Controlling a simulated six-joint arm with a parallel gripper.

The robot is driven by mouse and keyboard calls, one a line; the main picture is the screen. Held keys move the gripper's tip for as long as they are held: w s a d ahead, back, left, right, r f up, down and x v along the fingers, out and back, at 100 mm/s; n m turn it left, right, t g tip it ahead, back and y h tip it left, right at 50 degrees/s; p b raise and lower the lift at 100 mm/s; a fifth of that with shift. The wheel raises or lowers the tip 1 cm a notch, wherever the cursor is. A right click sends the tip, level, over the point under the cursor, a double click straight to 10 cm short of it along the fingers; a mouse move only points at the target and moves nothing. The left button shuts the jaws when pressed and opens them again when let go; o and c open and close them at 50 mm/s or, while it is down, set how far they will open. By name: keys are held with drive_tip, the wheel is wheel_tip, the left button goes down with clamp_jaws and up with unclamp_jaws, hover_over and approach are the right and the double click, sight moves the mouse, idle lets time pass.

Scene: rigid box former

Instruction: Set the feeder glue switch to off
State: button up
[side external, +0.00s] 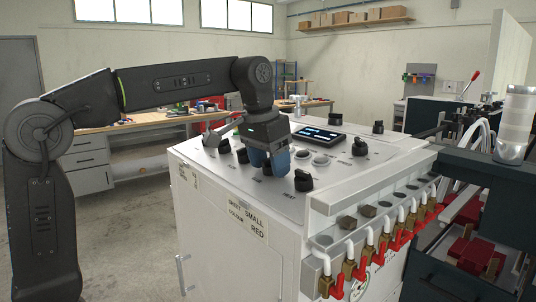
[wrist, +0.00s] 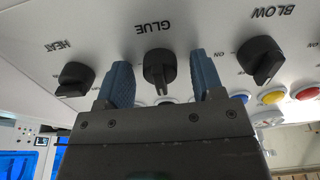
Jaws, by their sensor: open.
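The black rotary switch under the upside-down GLUE label (wrist: 160,68) stands on the white panel in the wrist view. Its grip bar points down in that picture, and its position marks are too small or hidden to read. My gripper (wrist: 163,78) is open, with one blue finger on each side of the switch and a visible gap to each. In the side view my gripper (side external: 270,165) points down at the panel top, and its fingers hide the glue switch there.
The HEAT knob (wrist: 75,78) and the BLOW knob (wrist: 262,60) flank the glue switch closely. The panel (side external: 330,165) also carries a small screen (side external: 318,135) and more knobs. Red-handled valves (side external: 375,250) line the cabinet's right side.

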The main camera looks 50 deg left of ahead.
drive_tip(key=v, duration=1.3)
drive_tip(key=shift+r, duration=0.4)
drive_tip(key=shift+s+f, duration=0.1)
drive_tip(key=shift+s, duration=0.05)
drive_tip(key=s+d+f+t, duration=0.1)
drive_tip(key=s+f, duration=0.7)
drive_tip(key=f, duration=0.5)
drive_tip(key=s+d+f+t, duration=0.1)
drive_tip(key=s+f+t, duration=0.1)
drive_tip(key=s+f, duration=0.6)
wheel_tip(320, 180, down, 6)
drive_tip(key=shift+s+d+r, duration=0.1)
drive_tip(key=shift+s+d, duration=0.05)
drive_tip(key=shift+s, duration=0.2)
